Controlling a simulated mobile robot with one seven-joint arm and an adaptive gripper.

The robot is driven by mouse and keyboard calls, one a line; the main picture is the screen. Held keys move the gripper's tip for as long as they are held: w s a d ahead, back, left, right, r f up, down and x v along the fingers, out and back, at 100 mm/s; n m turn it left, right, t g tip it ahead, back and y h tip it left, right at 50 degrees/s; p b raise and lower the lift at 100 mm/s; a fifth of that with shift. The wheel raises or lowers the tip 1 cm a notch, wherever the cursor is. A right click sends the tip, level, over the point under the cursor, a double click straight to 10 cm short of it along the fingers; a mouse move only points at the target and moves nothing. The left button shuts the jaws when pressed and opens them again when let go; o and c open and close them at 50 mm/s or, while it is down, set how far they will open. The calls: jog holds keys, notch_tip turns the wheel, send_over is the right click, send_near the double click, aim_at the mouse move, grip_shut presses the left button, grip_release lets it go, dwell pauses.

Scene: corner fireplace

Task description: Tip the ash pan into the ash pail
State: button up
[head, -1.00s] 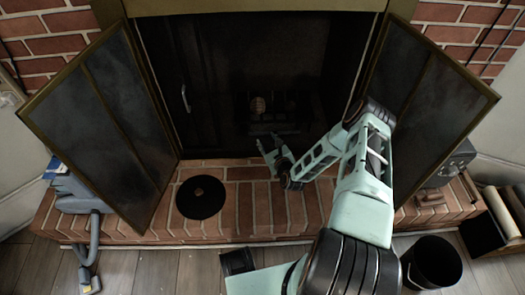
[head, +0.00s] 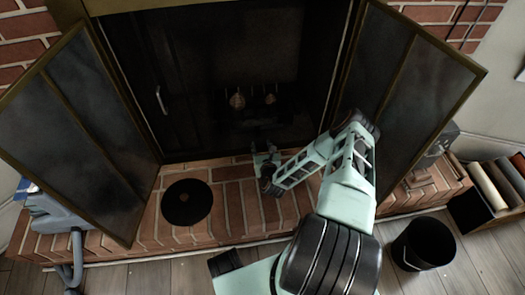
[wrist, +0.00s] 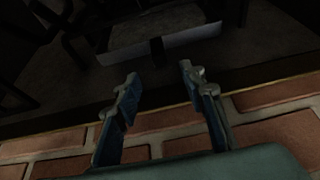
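The ash pan (wrist: 190,36) shows in the wrist view as a shallow pale-rimmed tray with grey contents and a dark tab handle (wrist: 157,49) on its front. It sits on the dark firebox floor; in the head view it is lost in shadow. My gripper (wrist: 161,90) is open and empty, its two fingers apart above the hearth edge, short of the handle. In the head view my gripper (head: 265,154) is at the firebox opening. The ash pail (head: 423,244), a black open bucket, stands on the floor at right, in front of the hearth.
Glass doors stand open at left (head: 82,125) and right (head: 415,95). A black disc (head: 187,202) lies on the brick hearth (head: 235,212). A grey-blue vacuum-like object (head: 58,212) is at left, and a box of rolls (head: 490,195) at right.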

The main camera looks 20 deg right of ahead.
aim_at(259, 137)
jog(key=b+x, duration=0.2)
jog(key=x, duration=0.5)
jog(key=shift+w+d+f, duration=0.1)
jog(key=shift+w+f, duration=0.1)
jog(key=shift+w, duration=0.15)
grip_shut()
